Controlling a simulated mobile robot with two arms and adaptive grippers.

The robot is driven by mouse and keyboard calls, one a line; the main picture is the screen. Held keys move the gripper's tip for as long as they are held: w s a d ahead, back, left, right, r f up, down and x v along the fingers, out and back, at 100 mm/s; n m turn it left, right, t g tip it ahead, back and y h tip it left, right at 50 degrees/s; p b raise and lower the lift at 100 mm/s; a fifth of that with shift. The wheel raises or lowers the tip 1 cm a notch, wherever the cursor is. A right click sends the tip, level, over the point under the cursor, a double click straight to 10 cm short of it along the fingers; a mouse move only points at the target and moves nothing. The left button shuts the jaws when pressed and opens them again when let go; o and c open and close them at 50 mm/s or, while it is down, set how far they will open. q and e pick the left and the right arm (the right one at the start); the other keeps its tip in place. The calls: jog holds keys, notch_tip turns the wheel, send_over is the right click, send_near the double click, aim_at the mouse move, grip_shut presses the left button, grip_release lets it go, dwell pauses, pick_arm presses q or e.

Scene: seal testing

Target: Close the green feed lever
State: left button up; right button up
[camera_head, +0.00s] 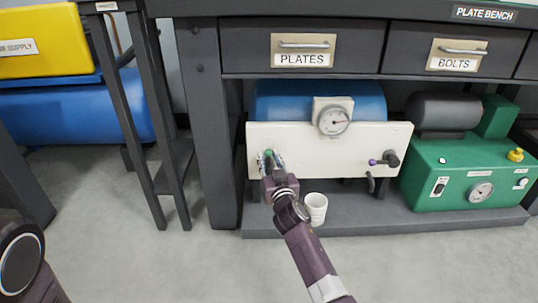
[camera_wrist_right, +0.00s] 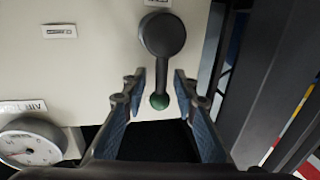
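The green feed lever (camera_wrist_right: 160,101) shows in the right wrist view as a dark grey round hub with an arm ending in a green ball. The green ball lies between the two fingers of my right gripper (camera_wrist_right: 158,98), with a visible gap on either side. In the head view the green knob (camera_head: 268,153) is at the left end of the cream panel (camera_head: 300,158), partly hidden by my right gripper (camera_head: 272,165). My right gripper is open. My left gripper is not visible; only part of an arm shows at the lower left of the head view.
A pressure gauge (camera_head: 333,120) sits above the panel. A purple-tipped lever (camera_head: 383,161) is at the panel's right. A white cup (camera_head: 315,207) stands below. A green machine (camera_head: 455,170) is at the right. A dark bench leg (camera_head: 205,120) stands close left of the panel.

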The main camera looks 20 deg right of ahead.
jog(key=shift+w, duration=0.2)
jog(key=shift+r, duration=0.1)
grip_shut()
jog(key=shift+r, duration=0.1)
